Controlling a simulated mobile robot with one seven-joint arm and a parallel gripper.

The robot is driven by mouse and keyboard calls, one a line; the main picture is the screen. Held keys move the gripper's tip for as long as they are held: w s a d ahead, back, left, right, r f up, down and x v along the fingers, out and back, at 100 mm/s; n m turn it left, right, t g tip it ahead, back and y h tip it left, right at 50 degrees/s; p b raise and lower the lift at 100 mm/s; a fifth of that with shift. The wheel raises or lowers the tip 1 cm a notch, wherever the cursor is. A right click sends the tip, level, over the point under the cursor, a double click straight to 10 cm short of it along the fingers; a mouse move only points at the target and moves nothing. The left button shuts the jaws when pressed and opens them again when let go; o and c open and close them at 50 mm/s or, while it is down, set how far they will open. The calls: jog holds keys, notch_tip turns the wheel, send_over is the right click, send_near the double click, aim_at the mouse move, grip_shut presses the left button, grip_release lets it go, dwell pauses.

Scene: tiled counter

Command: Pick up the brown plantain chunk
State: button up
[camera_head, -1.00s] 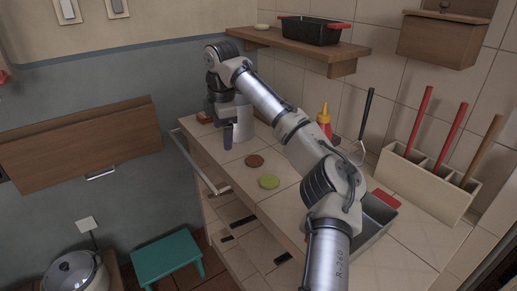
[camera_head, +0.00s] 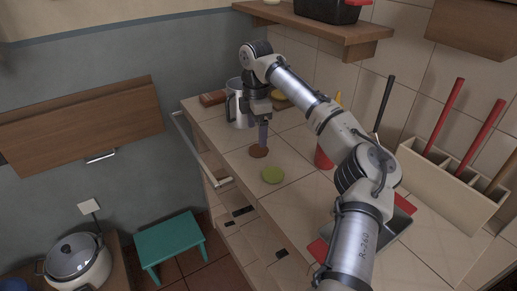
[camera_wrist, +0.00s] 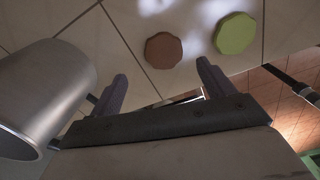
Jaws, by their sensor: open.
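The brown plantain chunk (camera_head: 258,151) is a flat, roughly round brown piece on the tiled counter. In the wrist view the chunk (camera_wrist: 164,50) lies just beyond my fingertips, between their lines. My gripper (camera_head: 263,142) is above the counter by the chunk, pointing down; in the head view a finger overlaps the chunk's edge. In the wrist view my gripper (camera_wrist: 161,70) is open and empty, with its two fingers wide apart. I cannot tell the exact height of the fingertips over the counter.
A green round chunk (camera_head: 272,174) lies close by, nearer the camera. A metal mug (camera_head: 236,104) stands just left of my gripper and fills the left of the wrist view (camera_wrist: 40,90). A red bottle (camera_head: 324,152) stands to the right. The counter's front rail (camera_head: 205,160) runs along the left.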

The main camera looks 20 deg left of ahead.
aim_at(257, 149)
jog(key=shift+s+d+f+p, duration=0.15)
jog(key=shift+f+p, duration=0.1)
jog(key=shift+f, duration=1.1)
jog(key=shift+s+d+f+p, duration=0.15)
jog(key=shift+f+p, duration=0.1)
jog(key=shift+f, duration=1.05)
jog(key=shift+a, duration=0.1)
jog(key=c, duration=1.1)
jog(key=shift+o, duration=0.2)
jog(key=shift+r, duration=0.15)
